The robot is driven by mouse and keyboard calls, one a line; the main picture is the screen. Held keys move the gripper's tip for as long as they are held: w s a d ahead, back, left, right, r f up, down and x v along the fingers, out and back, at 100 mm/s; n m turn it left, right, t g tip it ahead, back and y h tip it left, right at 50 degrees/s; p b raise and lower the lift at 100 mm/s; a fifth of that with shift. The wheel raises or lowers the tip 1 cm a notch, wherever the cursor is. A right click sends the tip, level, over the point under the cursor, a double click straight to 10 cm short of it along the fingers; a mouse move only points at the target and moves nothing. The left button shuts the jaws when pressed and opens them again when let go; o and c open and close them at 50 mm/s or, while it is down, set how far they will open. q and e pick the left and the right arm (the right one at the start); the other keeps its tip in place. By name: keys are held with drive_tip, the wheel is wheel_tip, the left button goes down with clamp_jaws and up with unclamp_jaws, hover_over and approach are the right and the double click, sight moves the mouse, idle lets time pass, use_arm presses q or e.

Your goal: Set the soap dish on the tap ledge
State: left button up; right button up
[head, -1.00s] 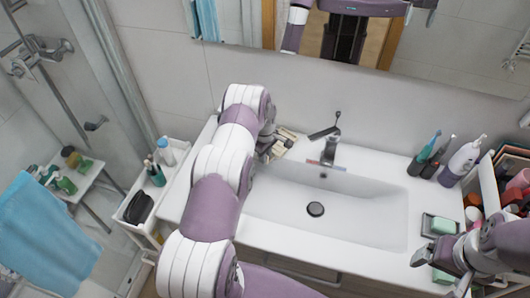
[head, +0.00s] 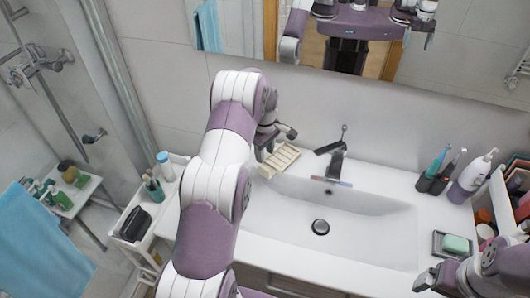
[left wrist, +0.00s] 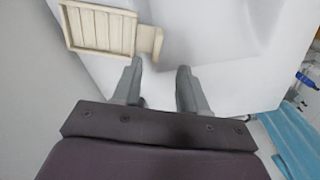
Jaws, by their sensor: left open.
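The cream slatted soap dish (head: 280,160) lies at the back left of the white sink top, left of the tap (head: 336,160), partly by the basin's edge. In the left wrist view the soap dish (left wrist: 103,27) shows at the upper left, with a small tab on its right end. My left gripper (head: 283,136) is open and empty, just behind and above the dish. In the left wrist view its fingers (left wrist: 160,75) are apart with only white surface between them. My right gripper (head: 427,282) is at the lower right; its fingers are too unclear to read.
A dark dish with green soap (head: 456,243) sits at the right of the sink top. Toothbrush holders and a pump bottle (head: 470,177) stand behind it. A white cart (head: 140,220) stands at the left. The basin (head: 350,215) is empty.

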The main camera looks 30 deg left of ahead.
use_arm(q)
drive_tip(key=s+d+r+m, duration=0.9)
drive_tip(key=s+d+r, duration=0.2)
drive_tip(key=d, duration=0.1)
drive_tip(key=s+d+r+m+t, duration=0.1)
drive_tip(key=s+d+m, duration=0.25)
drive_tip(key=s, duration=0.35)
drive_tip(key=s+d+r+m, duration=0.1)
drive_tip(key=s+d+m, duration=0.1)
drive_tip(key=s+m, duration=0.35)
drive_tip(key=shift+n, duration=0.8)
drive_tip(key=f+b, duration=0.2)
drive_tip(key=s+f+b, duration=0.1)
drive_tip(key=f+b, duration=0.1)
drive_tip(key=shift+s+a+f, duration=0.1)
drive_tip(key=shift+s+f, duration=0.05)
drive_tip(key=shift+f, duration=0.25)
use_arm(e)
drive_tip(key=f, duration=0.5)
drive_tip(key=shift+s+d, duration=0.15)
drive_tip(key=shift+s, duration=0.05)
use_arm(q)
drive_tip(key=shift+w+a+f, duration=0.1)
drive_tip(key=shift+w+a, duration=0.15)
use_arm(e)
drive_tip(key=shift+w+a, duration=0.2)
drive_tip(key=shift+a, duration=0.05)
